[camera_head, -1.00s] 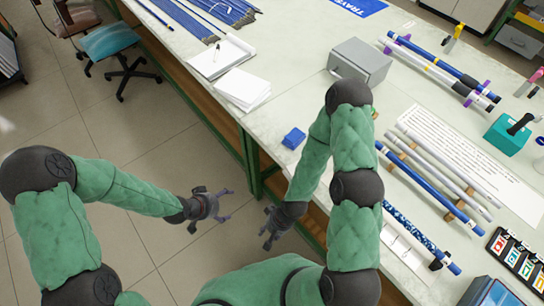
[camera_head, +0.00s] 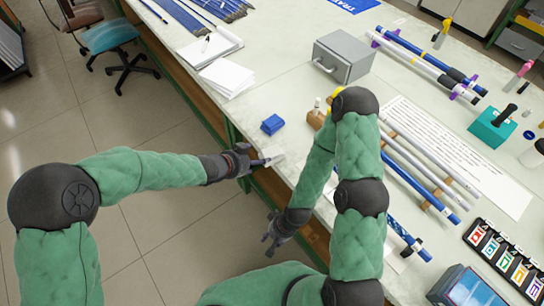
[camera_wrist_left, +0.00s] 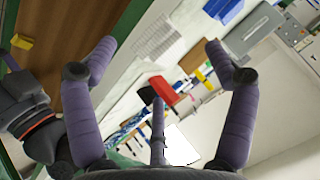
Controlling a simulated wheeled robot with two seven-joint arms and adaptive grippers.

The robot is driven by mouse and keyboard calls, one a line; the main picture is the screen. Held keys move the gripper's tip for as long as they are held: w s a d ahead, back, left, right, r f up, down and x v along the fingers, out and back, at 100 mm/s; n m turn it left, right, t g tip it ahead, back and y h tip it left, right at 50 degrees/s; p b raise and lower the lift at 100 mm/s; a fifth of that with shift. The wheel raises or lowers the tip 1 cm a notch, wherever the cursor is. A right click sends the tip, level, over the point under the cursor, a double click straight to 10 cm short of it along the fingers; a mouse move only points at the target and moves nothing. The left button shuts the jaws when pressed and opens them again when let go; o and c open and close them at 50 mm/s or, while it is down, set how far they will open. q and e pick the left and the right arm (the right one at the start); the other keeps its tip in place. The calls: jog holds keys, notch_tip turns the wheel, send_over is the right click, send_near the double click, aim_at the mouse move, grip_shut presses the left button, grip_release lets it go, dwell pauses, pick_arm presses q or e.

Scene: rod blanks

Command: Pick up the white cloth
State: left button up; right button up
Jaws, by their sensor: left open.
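The white cloth (camera_head: 273,154) lies flat at the near edge of the table, just below a blue block. My left gripper (camera_head: 261,160) is open at the table's edge, with its fingertips right beside the cloth. I cannot tell whether they touch it. In the left wrist view, the two purple fingers (camera_wrist_left: 158,48) stand wide apart with nothing held. A pale, lined patch between them looks like the cloth (camera_wrist_left: 155,38). My right gripper (camera_head: 269,238) hangs low in front of the table, away from the cloth; its fingers look spread and empty.
The blue block (camera_head: 272,124) sits close behind the cloth. A white stack (camera_head: 227,76) lies farther left. A grey drawer box (camera_head: 344,56) and a wooden holder (camera_head: 317,119) stand to the right. Rods (camera_head: 425,170) lie on supports beyond my right arm.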

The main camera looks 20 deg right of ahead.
aim_at(272, 154)
pick_arm(q)
jog(key=b+x, duration=0.2)
jog(key=x, duration=0.1)
jog(key=b+x, duration=0.1)
jog(key=x, duration=0.1)
jog(key=shift+s+f, duration=0.15)
jog(key=shift+s, duration=0.1)
jog(key=shift+w+d+f, duration=0.1)
jog(key=shift+w+d, duration=0.1)
jog(key=shift+d, duration=0.1)
jog(key=c, duration=1.1)
